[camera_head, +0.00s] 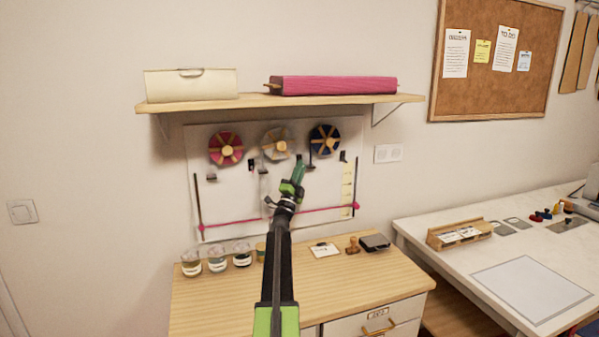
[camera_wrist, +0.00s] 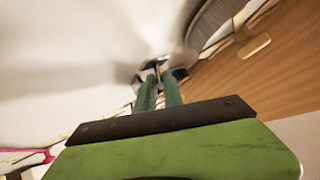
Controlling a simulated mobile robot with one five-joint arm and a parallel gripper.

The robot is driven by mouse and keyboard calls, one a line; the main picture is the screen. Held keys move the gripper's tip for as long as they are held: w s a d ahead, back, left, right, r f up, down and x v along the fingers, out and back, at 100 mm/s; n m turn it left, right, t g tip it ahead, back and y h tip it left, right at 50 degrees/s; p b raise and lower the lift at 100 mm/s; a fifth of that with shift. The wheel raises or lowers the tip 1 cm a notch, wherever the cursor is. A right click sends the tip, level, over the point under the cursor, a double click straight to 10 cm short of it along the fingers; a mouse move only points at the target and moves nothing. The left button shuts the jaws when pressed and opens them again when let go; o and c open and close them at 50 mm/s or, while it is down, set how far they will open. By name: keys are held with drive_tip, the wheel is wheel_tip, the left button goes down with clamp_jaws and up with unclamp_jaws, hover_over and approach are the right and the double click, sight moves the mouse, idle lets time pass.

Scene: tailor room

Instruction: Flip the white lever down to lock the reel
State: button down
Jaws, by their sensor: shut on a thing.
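Three reels hang on a white wall panel (camera_head: 228,192) in the head view: a red one (camera_head: 226,149), a pale grey-white one (camera_head: 277,143) in the middle and a dark blue one (camera_head: 324,140). My gripper (camera_head: 299,166) reaches up to the panel, just below and between the middle and blue reels. In the wrist view its green fingers (camera_wrist: 160,84) are close together, with a small dark and pale fitting at their tips. This appears to be the white lever, mostly hidden by the fingers; its angle cannot be told. A grey reel rim (camera_wrist: 212,22) is close to the right.
A pink ribbon (camera_head: 240,221) runs low across the panel. Several jars (camera_head: 217,259) and a stamp (camera_head: 352,245) stand on the wooden cabinet (camera_head: 210,310) below. A white-topped table (camera_head: 425,231) is to the right.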

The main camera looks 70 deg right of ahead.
drive_tip(key=shift+d, duration=0.1)
drive_tip(key=c, duration=1.6)
unclamp_jaws()
drive_tip(key=shift+f, duration=0.1)
drive_tip(key=shift+c, duration=0.2)
drive_tip(key=shift+o, duration=0.4)
drive_tip(key=b+v, duration=0.5)
drive_tip(key=v, duration=0.3)
